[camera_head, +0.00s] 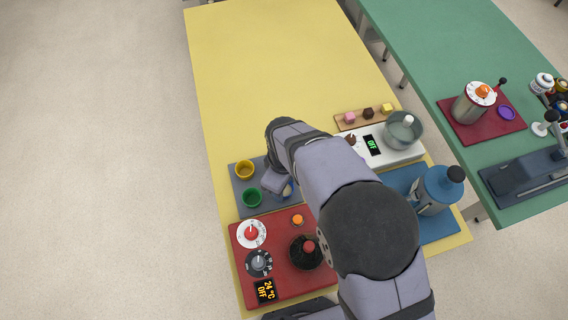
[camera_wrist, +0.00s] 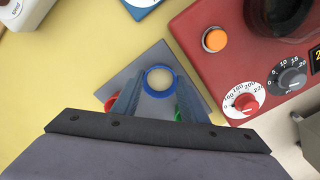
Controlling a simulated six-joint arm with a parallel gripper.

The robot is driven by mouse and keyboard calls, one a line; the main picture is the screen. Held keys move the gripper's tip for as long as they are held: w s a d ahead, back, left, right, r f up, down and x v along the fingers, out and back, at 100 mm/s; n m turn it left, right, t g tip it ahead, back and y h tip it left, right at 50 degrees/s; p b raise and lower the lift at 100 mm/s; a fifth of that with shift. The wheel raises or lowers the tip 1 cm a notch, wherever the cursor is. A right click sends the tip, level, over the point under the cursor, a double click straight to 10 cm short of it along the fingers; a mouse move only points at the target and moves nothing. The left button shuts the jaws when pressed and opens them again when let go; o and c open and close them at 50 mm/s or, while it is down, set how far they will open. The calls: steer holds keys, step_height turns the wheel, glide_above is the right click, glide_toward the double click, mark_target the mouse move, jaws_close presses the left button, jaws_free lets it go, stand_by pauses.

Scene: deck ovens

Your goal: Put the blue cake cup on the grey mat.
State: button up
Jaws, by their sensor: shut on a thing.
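The blue cake cup (camera_wrist: 159,82) is a round cup with a blue rim and a pale inside. It sits between the two fingers of my gripper (camera_wrist: 159,95), which is shut on it. In the head view the cup (camera_head: 287,191) shows only partly beside my gripper (camera_head: 277,184). The grey mat (camera_head: 272,206) lies under it on the yellow table. In the wrist view the mat (camera_wrist: 153,56) lies behind the cup. I cannot tell whether the cup touches the mat.
A yellow cup (camera_head: 244,170) and a green cup (camera_head: 252,198) stand on the mat's left part. A red thing (camera_wrist: 111,103) shows partly behind a finger. The red control panel (camera_head: 285,270) adjoins the mat. The far yellow table (camera_head: 270,60) is clear.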

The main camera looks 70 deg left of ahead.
steer(key=o, duration=1.1)
steer(key=shift+f, duration=0.1)
step_height(320, 180, up, 12)
steer(key=b, duration=0.3)
steer(key=shift+r, duration=0.2)
steer(key=w+d+m, duration=0.3)
steer(key=w+d, duration=0.1)
steer(key=w, duration=0.4)
steer(key=w+d+m, duration=0.3)
steer(key=w, duration=0.5)
steer(key=w+d+m, duration=0.7)
steer(key=w+d, duration=0.4)
steer(key=d, duration=0.3)
steer(key=w+d+f+m, duration=0.25)
steer(key=d+m, duration=0.45)
steer(key=d, duration=0.7)
steer(key=s+d+m, duration=0.1)
steer(key=d+m, duration=0.1)
steer(key=d, duration=0.2)
steer(key=s+d+f+m, duration=0.1)
steer(key=s+d+m, duration=0.1)
steer(key=d, duration=0.3)
steer(key=s+d+m, duration=0.2)
steer(key=d+m, duration=0.1)
steer(key=d, duration=0.1)
steer(key=shift+s+d+f, duration=0.1)
steer(key=shift+d+f, duration=0.05)
